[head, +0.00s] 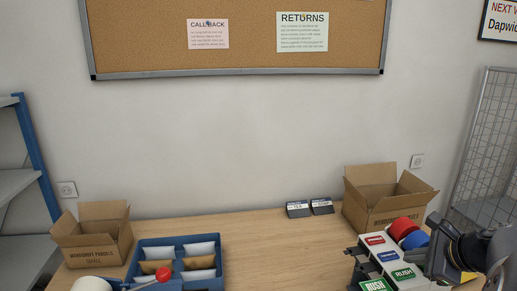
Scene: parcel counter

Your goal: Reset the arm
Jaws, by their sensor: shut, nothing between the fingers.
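My arm comes in at the lower right edge of the head view. My gripper (434,222) is the dark end of it, beside the red and blue rolls. It is shut, with nothing seen in it. Its fingers are small and dark here, and part of the arm is cut off by the frame edge.
An open carton (385,205) stands behind the label rack (388,262), close to my arm. Another open carton (92,243) and a blue tray (143,259) of envelopes are at left. Two small dark signs (298,210) stand at the back. The counter's middle (270,250) is clear.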

